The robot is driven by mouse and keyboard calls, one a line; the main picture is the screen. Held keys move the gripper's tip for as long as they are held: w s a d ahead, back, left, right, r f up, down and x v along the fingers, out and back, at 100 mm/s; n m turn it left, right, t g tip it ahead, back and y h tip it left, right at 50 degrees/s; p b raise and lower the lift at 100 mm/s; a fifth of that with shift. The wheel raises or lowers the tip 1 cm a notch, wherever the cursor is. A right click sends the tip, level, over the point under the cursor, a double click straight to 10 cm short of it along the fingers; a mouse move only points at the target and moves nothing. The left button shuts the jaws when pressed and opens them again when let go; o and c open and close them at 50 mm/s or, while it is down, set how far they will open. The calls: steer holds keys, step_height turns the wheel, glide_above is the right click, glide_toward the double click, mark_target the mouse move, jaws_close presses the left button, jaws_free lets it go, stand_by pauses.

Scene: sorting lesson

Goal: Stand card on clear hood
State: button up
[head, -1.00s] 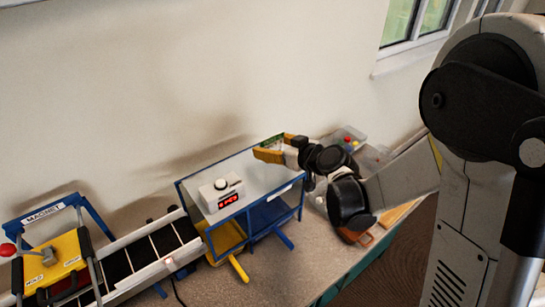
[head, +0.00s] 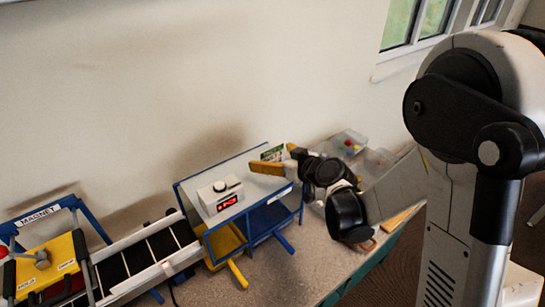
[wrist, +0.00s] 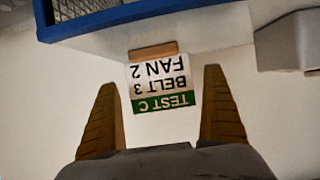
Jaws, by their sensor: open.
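The card (head: 272,153) is white with a green band and stands upright near the back right of the clear hood (head: 256,190), which has a blue frame. In the wrist view the card (wrist: 160,85) appears upside down, reading "TEST C, BELT 3, FAN 2", with a small wooden foot (wrist: 153,51). My gripper (head: 274,159) is open, its two yellow-brown fingers on either side of the card. In the wrist view, clear gaps show between the card and both fingers of my gripper (wrist: 160,82). Whether the foot fully rests on the hood is hard to tell.
A white box (head: 221,194) with a red display sits on the hood's left part. Left of the hood are a conveyor (head: 150,252) and a yellow magnet unit (head: 45,268). A clear bin (head: 349,143) of coloured pieces stands behind my wrist. The wall is close behind.

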steer(key=shift+s+d+r, duration=0.1)
steer(key=shift+s+r, duration=0.05)
steer(key=shift+r, duration=0.15)
steer(key=s+d+r+m+g+h+p, duration=0.1)
steer(key=s+d+r+m+h, duration=0.1)
steer(key=s+d, duration=0.3)
steer(key=s+d+r+m+g+h+p, duration=0.1)
steer(key=s+d+r+m+h, duration=0.1)
steer(key=s, duration=1.1)
steer(key=s+d+r+m+g+h+p, duration=0.1)
steer(key=s+d+r+m+g+h, duration=0.1)
steer(key=s+d+r, duration=0.3)
steer(key=s+d+h, duration=0.1)
steer(key=s+d, duration=0.2)
steer(key=s, duration=0.2)
steer(key=shift+r+m+h, duration=0.15)
steer(key=shift+m+h, duration=0.15)
steer(key=shift+m, duration=0.1)
